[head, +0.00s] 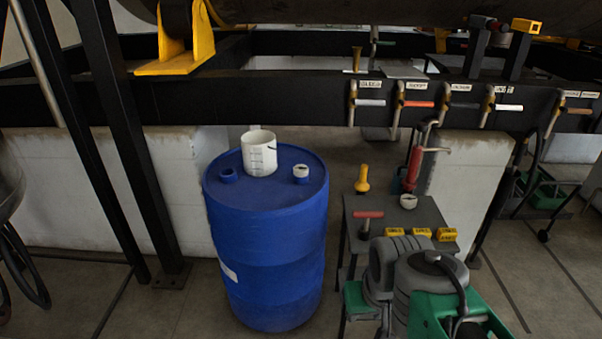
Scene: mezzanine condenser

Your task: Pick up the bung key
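A T-shaped tool with a red crossbar handle and a grey shaft, which looks like the bung key (366,224), is on the small dark table (428,212) right of the blue drum. It stands near the table's left side, handle up. Its lower end is close to my grey arm links, and I cannot tell exactly how it rests. My folded arm, grey and green, fills the lower right and hides the table's front. No gripper fingers show in this view.
The blue drum (262,250) carries a white jug (259,153) and a bung ring (301,171). Valves with coloured handles line the dark beam (300,100) above.

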